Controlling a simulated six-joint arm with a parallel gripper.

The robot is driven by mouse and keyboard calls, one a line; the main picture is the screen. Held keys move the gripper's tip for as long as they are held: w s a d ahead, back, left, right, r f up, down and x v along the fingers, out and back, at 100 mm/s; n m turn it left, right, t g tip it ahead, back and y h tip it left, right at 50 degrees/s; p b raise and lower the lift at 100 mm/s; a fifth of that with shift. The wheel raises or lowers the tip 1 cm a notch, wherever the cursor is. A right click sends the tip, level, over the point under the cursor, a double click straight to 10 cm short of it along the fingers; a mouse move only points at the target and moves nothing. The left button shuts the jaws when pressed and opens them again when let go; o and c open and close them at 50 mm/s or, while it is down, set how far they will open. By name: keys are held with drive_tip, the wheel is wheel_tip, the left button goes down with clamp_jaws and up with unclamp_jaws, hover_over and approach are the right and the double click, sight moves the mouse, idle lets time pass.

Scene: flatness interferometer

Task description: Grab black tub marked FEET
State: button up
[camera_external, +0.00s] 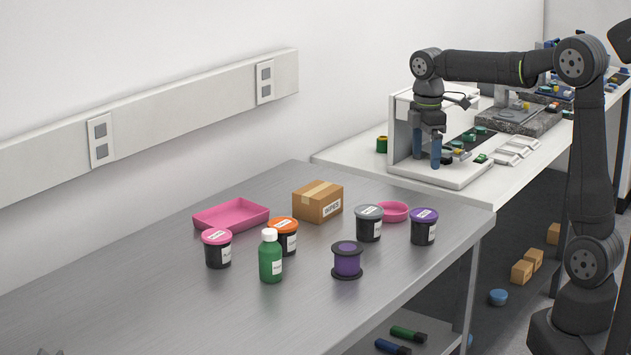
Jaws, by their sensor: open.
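Several black tubs with coloured lids and white labels stand upright on the steel table (130,290): one with a pink lid (217,250), one with an orange lid (284,238), one with a grey lid (369,225) and one with a purple lid (424,228). The label print is too small to read, so I cannot tell which is marked FEET. My gripper (427,157) has blue fingers, points down, and is open and empty. It is over the white bench, beyond the steel table and the tubs.
A green bottle (270,257) and a purple spool (347,260) stand in front of the tubs. A pink tray (231,215), a cardboard box (318,202) and a pink bowl (394,211) are behind. A white frame (400,130) stands beside my gripper.

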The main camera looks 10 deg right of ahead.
sight(424, 213)
drive_tip(key=shift+m, duration=0.9)
wheel_tip(424, 213, down, 19)
drive_tip(key=shift+d+r, duration=0.1)
drive_tip(key=shift+d, duration=0.05)
drive_tip(key=c, duration=0.9)
drive_tip(key=shift+c, duration=0.5)
drive_tip(key=shift+r, duration=0.1)
